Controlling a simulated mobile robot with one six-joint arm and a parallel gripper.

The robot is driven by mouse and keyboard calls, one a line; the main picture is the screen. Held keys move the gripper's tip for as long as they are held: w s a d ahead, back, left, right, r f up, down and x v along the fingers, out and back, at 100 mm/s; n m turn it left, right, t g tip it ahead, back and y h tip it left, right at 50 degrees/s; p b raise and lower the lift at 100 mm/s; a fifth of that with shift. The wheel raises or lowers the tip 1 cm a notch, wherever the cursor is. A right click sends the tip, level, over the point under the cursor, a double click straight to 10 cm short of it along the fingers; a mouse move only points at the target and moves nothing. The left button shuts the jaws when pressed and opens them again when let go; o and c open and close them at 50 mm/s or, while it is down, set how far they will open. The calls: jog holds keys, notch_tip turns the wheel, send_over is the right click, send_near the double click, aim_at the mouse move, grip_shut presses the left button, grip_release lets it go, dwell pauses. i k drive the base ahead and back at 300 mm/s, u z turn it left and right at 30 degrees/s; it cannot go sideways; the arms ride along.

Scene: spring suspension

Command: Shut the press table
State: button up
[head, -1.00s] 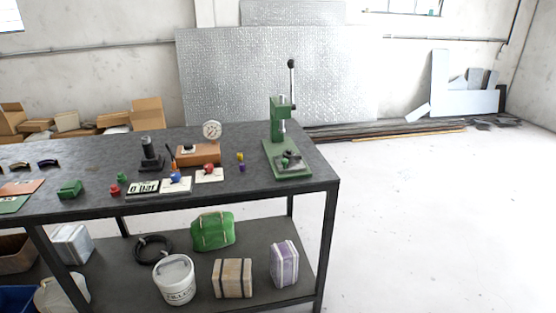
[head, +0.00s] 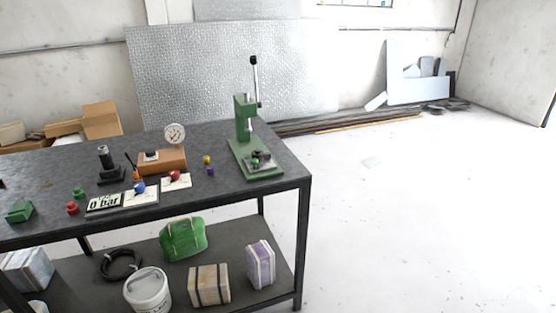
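A green arbor press (head: 245,118) stands at the right end of the dark workbench in the head view. Its long lever (head: 255,80) points up, with a black knob on top. The press table (head: 258,162) is at the foot of the press, on the green base plate (head: 240,149), with small dark and green parts on it. I cannot tell from here whether the table is open or shut. My gripper is not in view.
The workbench (head: 225,198) has a lower shelf with a white bucket (head: 147,290), a green bag (head: 184,238) and cases. A gauge on a wooden block (head: 163,161) and small coloured parts lie left of the press. The floor (head: 420,220) to the right is clear.

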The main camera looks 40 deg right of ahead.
aim_at(262, 162)
jog(key=z, duration=0.75)
jog(key=k, duration=0.6)
jog(key=z, duration=0.1)
jog(key=i, duration=0.6)
jog(key=z, duration=0.15)
jog(key=k, duration=0.15)
jog(key=u, duration=0.05)
